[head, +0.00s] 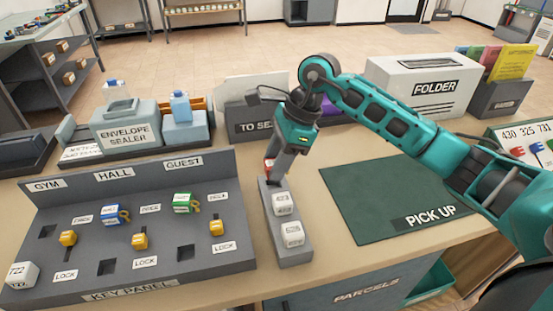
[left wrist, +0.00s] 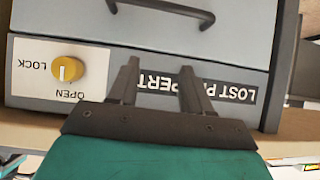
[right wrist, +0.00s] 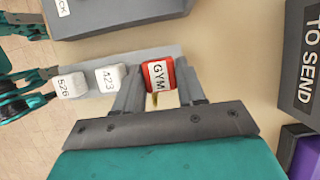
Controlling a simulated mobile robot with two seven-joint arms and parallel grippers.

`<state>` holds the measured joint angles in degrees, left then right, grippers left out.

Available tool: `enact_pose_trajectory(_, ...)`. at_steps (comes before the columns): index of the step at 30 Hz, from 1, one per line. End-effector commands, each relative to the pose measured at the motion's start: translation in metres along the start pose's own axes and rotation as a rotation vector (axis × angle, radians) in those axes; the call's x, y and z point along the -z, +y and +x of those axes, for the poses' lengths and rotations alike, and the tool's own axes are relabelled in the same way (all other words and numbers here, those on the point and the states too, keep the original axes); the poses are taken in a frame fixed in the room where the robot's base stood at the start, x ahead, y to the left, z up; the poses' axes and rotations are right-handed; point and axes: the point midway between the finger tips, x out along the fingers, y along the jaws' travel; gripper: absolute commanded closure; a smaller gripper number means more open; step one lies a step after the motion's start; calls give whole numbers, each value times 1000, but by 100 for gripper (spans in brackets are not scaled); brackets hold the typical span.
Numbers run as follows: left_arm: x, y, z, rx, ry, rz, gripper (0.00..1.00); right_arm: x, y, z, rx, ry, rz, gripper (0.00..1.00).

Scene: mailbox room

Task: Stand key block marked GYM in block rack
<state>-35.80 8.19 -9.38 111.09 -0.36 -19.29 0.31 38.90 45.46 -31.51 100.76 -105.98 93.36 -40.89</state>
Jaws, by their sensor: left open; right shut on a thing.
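My right gripper (head: 274,172) is shut on the red key block marked GYM (right wrist: 159,75). A small red part of the block (head: 268,163) shows beside the fingers in the head view. The block is at the far end of the grey block rack (head: 294,258). I cannot tell whether it is seated or just above. Two white blocks stand in the rack: 423 (right wrist: 109,78) and 526 (right wrist: 70,84). A brass-coloured bit shows by the red block. My left gripper (left wrist: 158,75) is open and empty, near a drawer front marked LOST PROPERTY (left wrist: 240,95).
The key panel (head: 130,287), with GYM, HALL and GUEST labels, stands left of the rack. A white block 722 (head: 22,275) is at its left corner. Behind are an envelope sealer (head: 127,135) and a TO SEND box (head: 255,92). A green PICK UP mat (head: 385,195) lies clear at right.

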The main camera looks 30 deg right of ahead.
Motion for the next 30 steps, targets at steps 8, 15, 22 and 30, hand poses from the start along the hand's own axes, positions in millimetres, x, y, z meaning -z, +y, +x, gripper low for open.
enact_pose_trajectory(8, -1, 0, 5, 1, 9, 1, 51, 1, 0, 3, 1, 0, -1, 89)
enact_pose_trajectory(15, -2, 0, 5, 1, 9, 1, 51, 2, 0, 4, 0, 0, 0, 89)
enact_pose_trajectory(22, -13, 0, 10, 0, 4, 0, 51, 7, 0, 15, 0, 1, 0, 89)
enact_pose_trajectory(30, -17, 0, 11, 1, 0, -1, 51, 7, 0, 17, 1, 0, 0, 89)
